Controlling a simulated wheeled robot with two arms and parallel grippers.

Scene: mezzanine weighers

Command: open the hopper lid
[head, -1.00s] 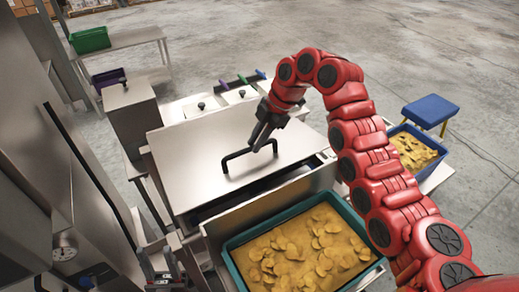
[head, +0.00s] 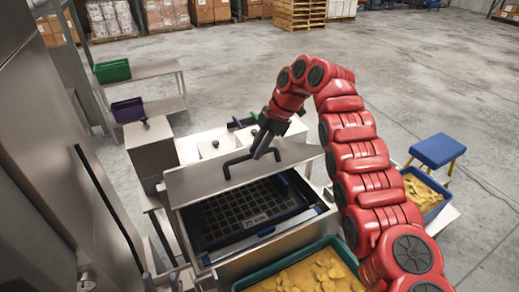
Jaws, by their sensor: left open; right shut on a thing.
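The steel hopper lid (head: 205,180) is tilted up at its near edge. Below it shows the hopper opening with a dark grid (head: 245,212) in a blue-black frame. The lid has a black bar handle (head: 236,160). My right gripper (head: 262,148), on the red arm from the right, is shut on the handle's right part. Its fingertips partly hide the handle there. My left gripper (head: 178,281) shows only in part at the bottom edge, left of the hopper's front, open and apart from the lid.
A teal crate (head: 243,283) of yellow chips stands in front of the hopper. A blue crate (head: 407,172) of chips and a blue stool (head: 437,150) are at right. Green (head: 112,70) and purple (head: 128,109) bins sit on shelves behind left. A steel cabinet wall closes the left side.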

